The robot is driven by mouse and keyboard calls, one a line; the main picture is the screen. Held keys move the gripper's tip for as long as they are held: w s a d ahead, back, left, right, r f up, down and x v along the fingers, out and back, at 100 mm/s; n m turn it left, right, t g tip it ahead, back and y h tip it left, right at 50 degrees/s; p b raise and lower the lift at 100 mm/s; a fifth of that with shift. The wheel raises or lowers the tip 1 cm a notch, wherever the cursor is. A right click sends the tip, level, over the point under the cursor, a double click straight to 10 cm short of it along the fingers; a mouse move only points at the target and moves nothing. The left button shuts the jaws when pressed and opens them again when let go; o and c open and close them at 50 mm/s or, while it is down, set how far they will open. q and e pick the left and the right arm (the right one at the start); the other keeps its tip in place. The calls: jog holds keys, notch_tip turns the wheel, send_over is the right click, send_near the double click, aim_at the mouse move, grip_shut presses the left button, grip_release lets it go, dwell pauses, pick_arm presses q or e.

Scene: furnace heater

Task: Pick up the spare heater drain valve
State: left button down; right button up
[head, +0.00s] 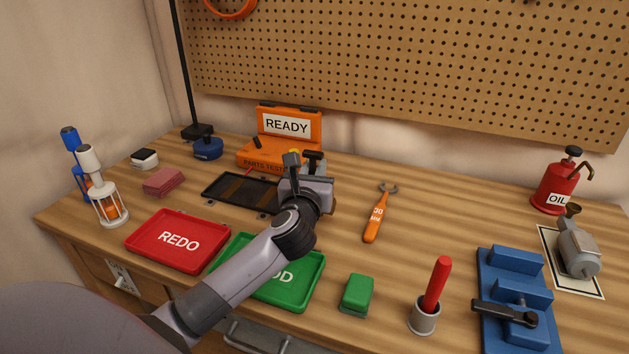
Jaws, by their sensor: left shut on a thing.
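My left gripper (303,162) reaches over the bench from the front, between the black tray and the orange parts tester on one side and the open wood on the other. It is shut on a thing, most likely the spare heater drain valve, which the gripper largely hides. A small yellow spot shows by the fingers, but I cannot tell whether it belongs to the held thing or to the tester behind. No other drain valve is clearly seen. My right gripper is out of view.
Behind stands the orange READY tester (285,124); left of the gripper lies a black tray (212,186). A red REDO tray (150,250) and green tray (312,291) lie in front. An orange wrench (375,222), blue vise (497,275) and oil can (553,186) are right.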

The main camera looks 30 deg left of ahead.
pick_arm(q)
notch_tip(320, 180, up, 16)
jog(key=shift+r+p, duration=0.25)
jog(key=shift+p, duration=0.15)
